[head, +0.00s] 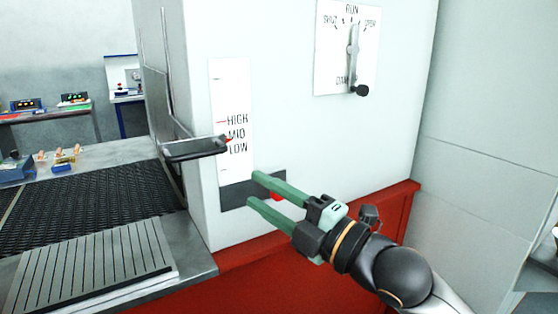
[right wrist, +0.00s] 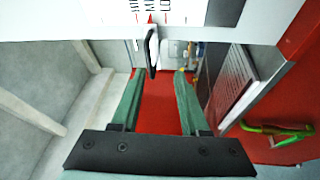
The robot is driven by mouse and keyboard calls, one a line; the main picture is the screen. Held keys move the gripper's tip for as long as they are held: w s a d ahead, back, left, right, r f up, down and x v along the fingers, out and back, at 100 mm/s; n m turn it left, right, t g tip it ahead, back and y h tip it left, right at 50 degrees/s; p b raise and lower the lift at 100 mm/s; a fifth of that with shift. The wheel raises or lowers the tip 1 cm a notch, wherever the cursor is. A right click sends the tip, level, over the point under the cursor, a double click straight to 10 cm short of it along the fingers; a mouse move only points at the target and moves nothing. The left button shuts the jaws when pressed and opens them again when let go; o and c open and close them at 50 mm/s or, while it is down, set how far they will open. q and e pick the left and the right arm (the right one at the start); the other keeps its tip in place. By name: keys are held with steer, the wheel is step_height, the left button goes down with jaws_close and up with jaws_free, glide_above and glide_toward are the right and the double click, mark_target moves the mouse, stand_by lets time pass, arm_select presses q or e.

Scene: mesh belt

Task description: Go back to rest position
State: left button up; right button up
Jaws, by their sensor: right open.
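My right gripper (head: 255,190) comes in from the lower right of the head view. Its two green fingers are apart, with nothing seen held between them. The fingertips overlap the dark plate at the bottom of the white level scale (head: 236,95); I cannot tell whether they touch it. In the right wrist view the same open fingers (right wrist: 160,78) point toward the machine's red base. A dark lever (head: 195,149) sticks out left of the scale, its red pointer near MID. My left gripper does not show clearly in either view.
A dial plate (head: 330,55) with a black-knobbed handle (head: 361,90) is above right. The red base (head: 340,225) juts out below the white housing. The dark mesh belt (head: 95,205) and a slatted plate (head: 90,270) lie left. A green bar (right wrist: 277,129) shows in the right wrist view.

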steer(key=d+f+m+t+h+p, duration=0.1)
steer(key=d+f+m+h+p, duration=0.3)
steer(key=f+m, duration=0.65)
steer(key=d+f+m+t+h+p, duration=0.1)
steer(key=d+f+m+h, duration=0.45)
steer(key=f, duration=0.85)
arm_select(q)
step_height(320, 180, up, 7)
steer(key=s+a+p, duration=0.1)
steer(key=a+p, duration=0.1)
steer(key=p, duration=0.1)
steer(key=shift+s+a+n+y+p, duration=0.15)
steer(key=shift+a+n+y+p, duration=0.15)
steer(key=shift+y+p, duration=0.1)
arm_select(e)
steer(key=s+d+f+m+g+h, duration=0.2)
steer(key=s+d+f+m, duration=0.2)
steer(key=s+f, duration=0.5)
steer(key=s+d+f+m+g+h, duration=0.2)
steer(key=s+d+f+m, duration=0.3)
steer(key=s+d+f, duration=0.2)
steer(key=s+f, duration=0.2)
steer(key=s, duration=0.2)
steer(key=shift+s+d+m, duration=0.2)
steer(key=shift+d+m, duration=0.1)
steer(key=shift+d, duration=0.05)
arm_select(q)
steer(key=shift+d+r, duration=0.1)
